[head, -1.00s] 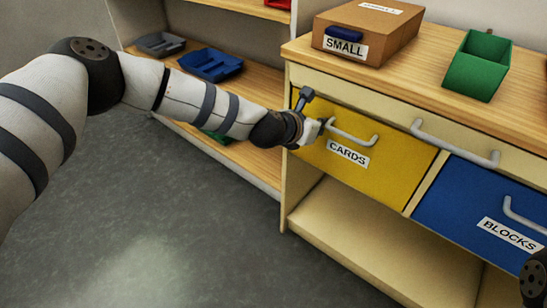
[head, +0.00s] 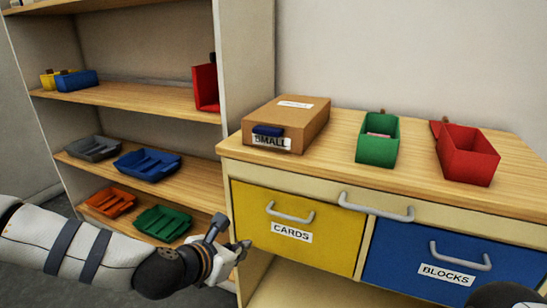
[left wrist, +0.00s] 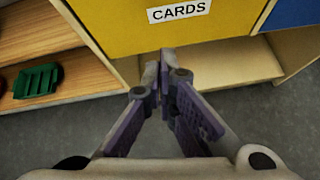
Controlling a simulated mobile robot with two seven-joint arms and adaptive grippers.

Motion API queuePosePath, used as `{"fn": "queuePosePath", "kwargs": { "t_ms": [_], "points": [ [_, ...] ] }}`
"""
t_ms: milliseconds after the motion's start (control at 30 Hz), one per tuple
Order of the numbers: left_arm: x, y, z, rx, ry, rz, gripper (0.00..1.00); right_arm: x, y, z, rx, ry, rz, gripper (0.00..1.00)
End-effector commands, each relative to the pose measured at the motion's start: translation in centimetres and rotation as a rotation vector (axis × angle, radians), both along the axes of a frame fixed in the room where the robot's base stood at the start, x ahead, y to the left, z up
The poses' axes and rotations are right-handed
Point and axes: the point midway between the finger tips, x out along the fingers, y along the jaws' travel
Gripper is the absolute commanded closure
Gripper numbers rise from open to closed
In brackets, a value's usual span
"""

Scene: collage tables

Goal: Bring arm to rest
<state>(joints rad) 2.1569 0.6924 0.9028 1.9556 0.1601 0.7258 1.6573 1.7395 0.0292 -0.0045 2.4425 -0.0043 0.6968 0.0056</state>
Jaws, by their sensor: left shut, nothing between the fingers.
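My left gripper (head: 240,248) is in front of the lower left edge of the yellow CARDS drawer (head: 335,233), left of its handle. In the left wrist view its fingers (left wrist: 164,62) meet at the tips, with nothing between them. The CARDS drawer (left wrist: 125,25) fills the top of that view, just beyond the fingertips. The drawer looks closed, and its handle (head: 290,214) is free of the gripper. A dark part of my right arm (head: 503,295) shows at the bottom right. The right gripper is not visible.
The cabinet top (head: 340,160) bears a cardboard SMALL box (head: 300,125), a green bin (head: 378,150) and a red bin (head: 467,165). The blue BLOCKS drawer (head: 400,250) is at right. A shelf unit (head: 130,95) with coloured trays stands at left. Grey floor (left wrist: 270,125) lies below.

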Motion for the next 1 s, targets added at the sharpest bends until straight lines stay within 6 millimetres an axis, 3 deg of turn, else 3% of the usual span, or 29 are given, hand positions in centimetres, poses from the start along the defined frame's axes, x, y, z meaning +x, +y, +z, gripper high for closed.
{"fn": "queuePosePath", "kwargs": {
  "t_ms": [100,233,300,400,500,600,700,1000],
  "points": [
    [-8.5,-3.1,-5.3,0.288,0.059,-0.350,1.00,1.3,0.0,1.7,0.000,-0.042,-0.001,0.02],
    [-20.2,-3.5,-10.4,0.606,0.093,-0.846,1.00,2.8,0.0,3.5,0.000,-0.090,-0.004,0.02],
    [-26.9,-2.2,-12.0,0.750,0.094,-1.143,1.00,3.7,0.0,4.5,0.000,-0.120,-0.004,0.02],
    [-35.7,1.2,-12.6,0.910,0.065,-1.587,1.00,5.2,0.1,6.0,0.000,-0.168,-0.005,0.02],
    [-42.4,5.3,-11.7,0.995,0.015,-1.983,1.00,6.4,0.1,7.3,0.001,-0.212,-0.007,0.02],
    [-46.5,8.6,-10.5,1.016,-0.033,-2.264,1.00,7.2,0.1,8.0,0.001,-0.240,-0.007,0.02],
    [-48.3,10.4,-9.8,1.010,-0.063,-2.410,1.00,7.5,0.1,8.3,0.001,-0.249,-0.008,0.02],
    [-48.8,10.7,-9.9,0.999,-0.069,-2.441,1.00,7.3,0.1,8.1,0.001,-0.242,-0.008,0.02]
  ]
}}
